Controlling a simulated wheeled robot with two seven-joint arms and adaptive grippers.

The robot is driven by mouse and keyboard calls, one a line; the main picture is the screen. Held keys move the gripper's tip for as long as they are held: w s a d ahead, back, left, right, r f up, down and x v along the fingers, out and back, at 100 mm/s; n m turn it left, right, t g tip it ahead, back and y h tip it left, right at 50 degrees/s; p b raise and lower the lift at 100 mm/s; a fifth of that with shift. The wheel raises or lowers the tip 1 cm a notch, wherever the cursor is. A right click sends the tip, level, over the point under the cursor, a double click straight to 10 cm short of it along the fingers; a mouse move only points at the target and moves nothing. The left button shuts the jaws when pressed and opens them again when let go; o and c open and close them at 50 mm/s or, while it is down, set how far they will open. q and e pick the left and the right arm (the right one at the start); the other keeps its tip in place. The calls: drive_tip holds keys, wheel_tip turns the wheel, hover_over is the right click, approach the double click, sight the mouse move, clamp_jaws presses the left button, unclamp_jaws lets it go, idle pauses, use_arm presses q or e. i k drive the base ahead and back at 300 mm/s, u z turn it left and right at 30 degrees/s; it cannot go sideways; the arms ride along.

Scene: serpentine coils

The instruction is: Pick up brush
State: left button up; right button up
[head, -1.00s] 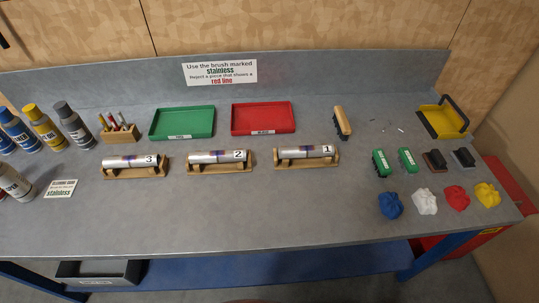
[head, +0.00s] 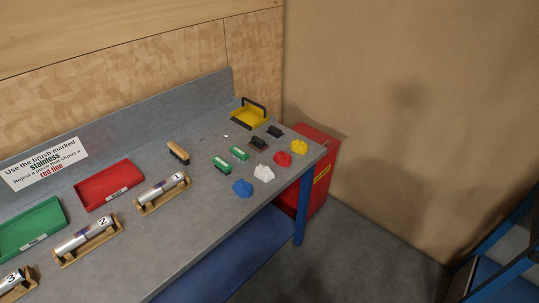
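A brush with a tan wooden back (head: 178,150) and dark bristles lies on the grey bench, right of the red tray. Two small green brush-like blocks (head: 221,165) (head: 239,153) with white labels sit further right; their print is too small to read. A sign (head: 45,163) at the back says to use the brush marked stainless and reject a piece that shows a red line. Metal tubes numbered 1 (head: 162,189), 2 (head: 83,236) and 3 (head: 12,281) rest on wooden cradles. Neither gripper is in view.
A red tray (head: 82,194) and a green tray (head: 8,245) lie at the left. Dark blocks (head: 258,143) and a yellow dustpan (head: 245,118) sit behind. A red cabinet (head: 318,185) stands beyond the bench.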

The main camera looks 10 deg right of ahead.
sight(237, 153)
drive_tip(key=z, duration=1.35)
drive_tip(key=i, duration=3.1)
drive_tip(key=u, duration=3.4)
